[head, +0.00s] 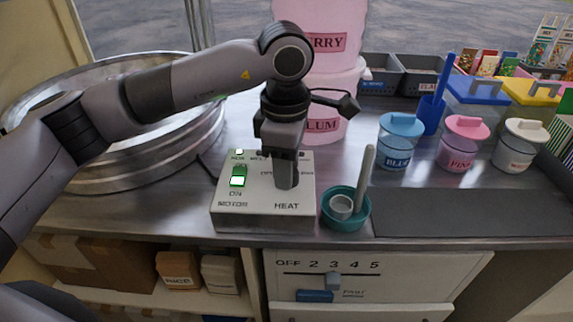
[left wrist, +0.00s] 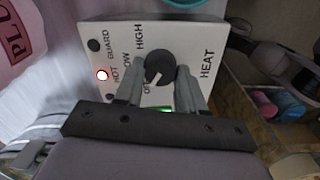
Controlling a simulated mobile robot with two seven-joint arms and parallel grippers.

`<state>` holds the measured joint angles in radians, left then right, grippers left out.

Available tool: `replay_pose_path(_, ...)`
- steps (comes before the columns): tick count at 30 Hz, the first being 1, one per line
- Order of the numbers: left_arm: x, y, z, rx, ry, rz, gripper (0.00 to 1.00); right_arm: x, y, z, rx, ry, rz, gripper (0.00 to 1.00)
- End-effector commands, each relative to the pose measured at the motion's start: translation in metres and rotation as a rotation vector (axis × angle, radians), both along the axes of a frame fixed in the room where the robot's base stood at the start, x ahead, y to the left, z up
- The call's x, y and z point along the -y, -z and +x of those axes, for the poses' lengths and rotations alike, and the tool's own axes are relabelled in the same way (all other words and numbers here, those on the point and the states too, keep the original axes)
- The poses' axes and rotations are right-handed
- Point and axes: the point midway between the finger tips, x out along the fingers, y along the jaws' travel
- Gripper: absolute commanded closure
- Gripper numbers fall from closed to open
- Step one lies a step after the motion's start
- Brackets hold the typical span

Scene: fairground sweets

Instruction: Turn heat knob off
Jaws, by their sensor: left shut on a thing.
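The cream control box (head: 232,217) stands on the metal counter, with a lit green motor switch (head: 237,177) and a HEAT label. My left gripper (head: 287,182) points down onto the box's right half and hides the heat knob in the head view. In the left wrist view the round dark heat knob (left wrist: 160,67) sits between the two fingers of my left gripper (left wrist: 160,80), which are shut on it. Its pale pointer mark slants toward the partly hidden OFF label. A small light (left wrist: 102,75) glows beside HOT. My right gripper is not in view.
A large metal bowl (head: 60,172) stands left of the box. A teal cup (head: 347,217) with a scoop is close on its right. Pink tubs (head: 325,60) stand behind. Lidded jars (head: 400,145) are farther right, behind a clear dark mat (head: 450,215).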

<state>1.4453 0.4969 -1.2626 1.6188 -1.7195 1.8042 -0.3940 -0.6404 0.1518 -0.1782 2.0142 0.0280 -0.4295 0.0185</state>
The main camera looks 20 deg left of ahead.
Motion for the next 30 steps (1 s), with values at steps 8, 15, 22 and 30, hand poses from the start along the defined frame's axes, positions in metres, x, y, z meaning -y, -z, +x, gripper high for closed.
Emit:
replay_pose_path(8,0.0,-0.001,0.0,0.001,-0.007,0.0,0.92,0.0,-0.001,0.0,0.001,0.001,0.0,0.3)
replay_pose_path(15,0.0,0.0,0.0,0.001,-0.005,0.0,0.35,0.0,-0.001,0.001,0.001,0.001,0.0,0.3)
replay_pose_path(22,0.0,-0.001,0.0,0.001,-0.004,0.0,0.35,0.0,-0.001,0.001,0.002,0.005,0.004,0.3)
replay_pose_path(30,0.0,-0.037,-0.001,0.004,-0.004,-0.002,0.35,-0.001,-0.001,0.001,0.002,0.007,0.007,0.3)
